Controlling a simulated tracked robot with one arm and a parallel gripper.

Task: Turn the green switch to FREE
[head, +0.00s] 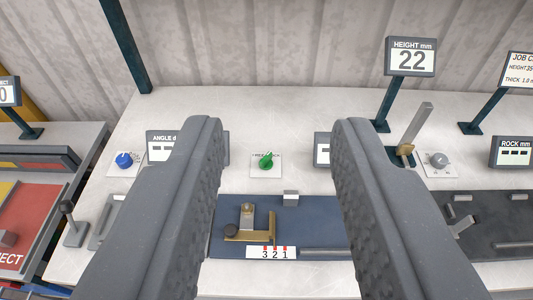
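The green switch (266,160) is a small knob on a white square plate at the middle of the pale panel. Lettering sits on both sides of it; it seems to read FREE at left and LOCK at right, partly covered by the knob. The knob's handle looks near upright, tilted slightly right; its exact setting is too small to tell. My gripper (278,125) is open and empty. Its two dark fingers stand wide apart, and the switch shows in the gap between them, apart from both.
A blue knob (124,160) is at left and a grey knob (438,160) at right. A HEIGHT sign (411,57) reading 22 stands behind a lever (415,126). A blue bed (309,220) with a brass piece (250,231) lies in front. My fingers partly hide two displays.

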